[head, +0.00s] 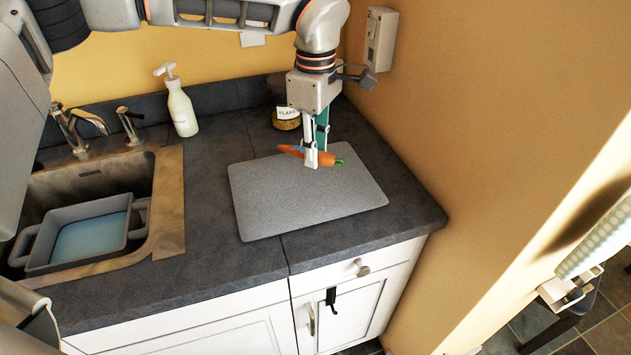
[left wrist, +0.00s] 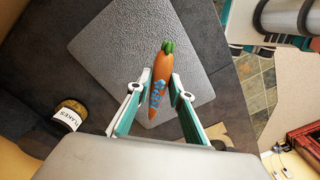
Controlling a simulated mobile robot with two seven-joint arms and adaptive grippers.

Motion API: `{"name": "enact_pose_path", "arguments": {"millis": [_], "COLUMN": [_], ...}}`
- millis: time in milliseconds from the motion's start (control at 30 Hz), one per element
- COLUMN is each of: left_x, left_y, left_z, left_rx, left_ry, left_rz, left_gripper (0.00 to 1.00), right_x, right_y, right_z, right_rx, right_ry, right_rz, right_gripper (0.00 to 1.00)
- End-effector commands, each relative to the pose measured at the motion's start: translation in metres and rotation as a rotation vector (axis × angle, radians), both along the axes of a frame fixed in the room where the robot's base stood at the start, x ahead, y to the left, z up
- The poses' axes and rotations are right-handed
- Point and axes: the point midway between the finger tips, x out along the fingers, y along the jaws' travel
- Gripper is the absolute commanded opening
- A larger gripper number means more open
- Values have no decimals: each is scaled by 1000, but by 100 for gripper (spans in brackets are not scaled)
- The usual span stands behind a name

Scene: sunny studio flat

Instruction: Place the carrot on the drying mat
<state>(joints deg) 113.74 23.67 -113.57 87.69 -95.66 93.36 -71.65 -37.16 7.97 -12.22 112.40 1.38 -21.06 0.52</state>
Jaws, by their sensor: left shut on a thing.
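The carrot (head: 323,158) is orange with a green top and a blue patterned patch. My left gripper (head: 311,163) is shut on it around its middle and is over the grey drying mat (head: 275,205). In the left wrist view the carrot (left wrist: 158,85) sits between the two fingertips, its green top pointing to the far side. The drying mat (left wrist: 120,45) shows beneath it there. I cannot tell whether the carrot touches the mat.
A jar labelled FLAKES (head: 287,118) stands behind the mat, near the left arm. A white soap bottle (head: 181,108) stands further left, beside the sink (head: 170,195), which holds a grey tub (head: 75,215). A yellow wall (head: 480,120) borders the counter on the right.

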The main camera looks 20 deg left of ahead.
Motion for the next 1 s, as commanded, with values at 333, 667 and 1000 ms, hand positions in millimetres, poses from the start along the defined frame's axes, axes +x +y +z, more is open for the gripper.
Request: {"name": "enact_pose_path", "arguments": {"millis": [333,667,1000], "left_x": [0,0,0], "left_y": [0,0,0], "left_z": [-47,-84,-90], "left_rx": [0,1,0], "left_ry": [0,2,-1], "left_rz": [0,0,0], "left_gripper": [0,0,0], "right_x": [0,0,0], "right_y": [0,0,-1], "right_z": [0,1,0], "right_rx": [0,-1,-1], "right_ry": [0,0,0], "right_rz": [0,-1,-1], "right_gripper": [28,28,28]}}
